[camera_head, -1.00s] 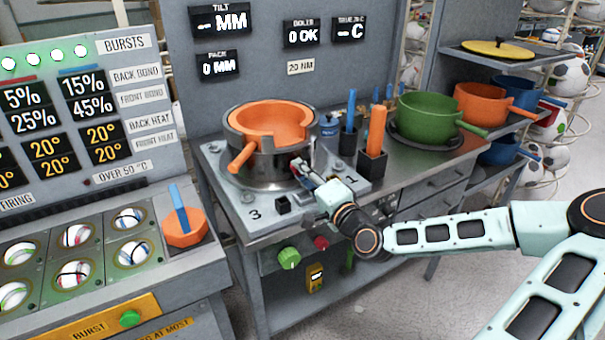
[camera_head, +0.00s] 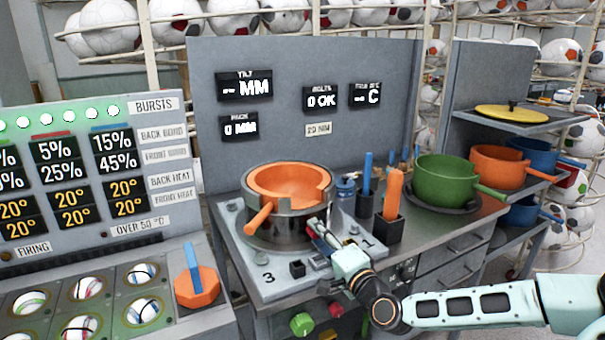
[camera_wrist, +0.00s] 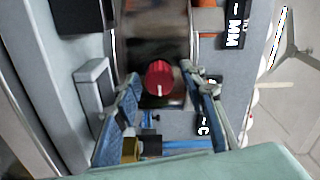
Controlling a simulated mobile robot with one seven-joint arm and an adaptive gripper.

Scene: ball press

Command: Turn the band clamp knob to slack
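The band clamp is a dark metal ring (camera_head: 262,222) around the orange pot (camera_head: 285,181) on the press bench. Its red knob (camera_wrist: 158,78) has a pale mark at its lower edge in the wrist view. My gripper (camera_wrist: 161,76) is open, with one finger on each side of the knob and a visible gap to each. Whether the fingertips reach past the knob's face is hard to tell. In the head view my gripper (camera_head: 318,232) is at the front right of the clamp and hides most of the knob.
An orange handle (camera_head: 258,219) sticks out at the pot's front left. Holders with an orange tool (camera_head: 392,195) and a blue tool (camera_head: 367,172) stand close to the right. A green pot (camera_head: 442,180) is farther right. A control panel (camera_head: 75,175) stands at left.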

